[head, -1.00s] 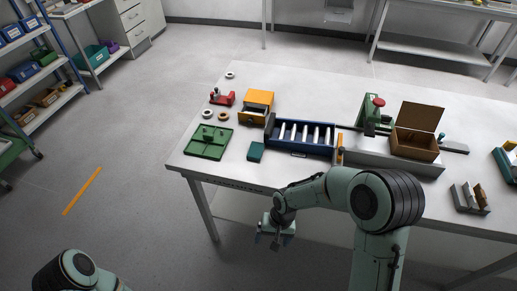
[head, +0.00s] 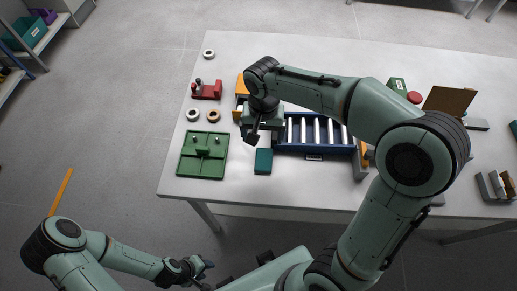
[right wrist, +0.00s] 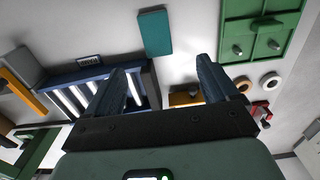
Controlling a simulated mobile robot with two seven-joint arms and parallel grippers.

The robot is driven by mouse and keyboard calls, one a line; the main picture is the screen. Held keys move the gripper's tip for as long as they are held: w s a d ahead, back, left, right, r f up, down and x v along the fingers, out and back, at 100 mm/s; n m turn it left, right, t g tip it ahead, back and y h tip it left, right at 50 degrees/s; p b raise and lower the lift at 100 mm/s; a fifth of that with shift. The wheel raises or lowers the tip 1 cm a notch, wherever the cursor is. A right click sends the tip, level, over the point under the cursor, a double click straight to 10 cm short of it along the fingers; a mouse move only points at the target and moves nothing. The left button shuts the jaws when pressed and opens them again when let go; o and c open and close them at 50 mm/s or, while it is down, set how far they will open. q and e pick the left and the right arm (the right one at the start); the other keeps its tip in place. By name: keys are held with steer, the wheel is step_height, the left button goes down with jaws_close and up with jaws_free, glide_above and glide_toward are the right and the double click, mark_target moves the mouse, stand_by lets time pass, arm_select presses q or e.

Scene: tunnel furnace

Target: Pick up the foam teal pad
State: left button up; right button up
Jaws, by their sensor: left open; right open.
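The teal foam pad (head: 263,162) lies flat near the front edge of the table, between the green tray and the blue roller rack. It also shows in the right wrist view (right wrist: 155,33), beyond my fingertips. My right gripper (head: 253,135) is above the table just behind the pad, open and empty; its two spread fingers show in the right wrist view (right wrist: 163,78). The pad is apart from the fingers. My left gripper (head: 205,272) is open, low in front of the table and away from the pad.
A green tray (head: 190,165) lies left of the pad, and a blue roller rack (head: 290,150) stands close on its right. Behind are an orange box (head: 240,85), a red fixture (head: 208,91) and several rings. Bare table lies in front of the pad.

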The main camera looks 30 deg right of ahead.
glide_above(264, 159)
steer(key=f, duration=0.6)
steer(key=shift+a+f+b, duration=0.15)
steer(key=shift+a+b, duration=0.05)
steer(key=shift+b, duration=0.1)
steer(key=shift+d+f, duration=0.2)
steer(key=shift+f, duration=2.8)
steer(key=c, duration=1.1)
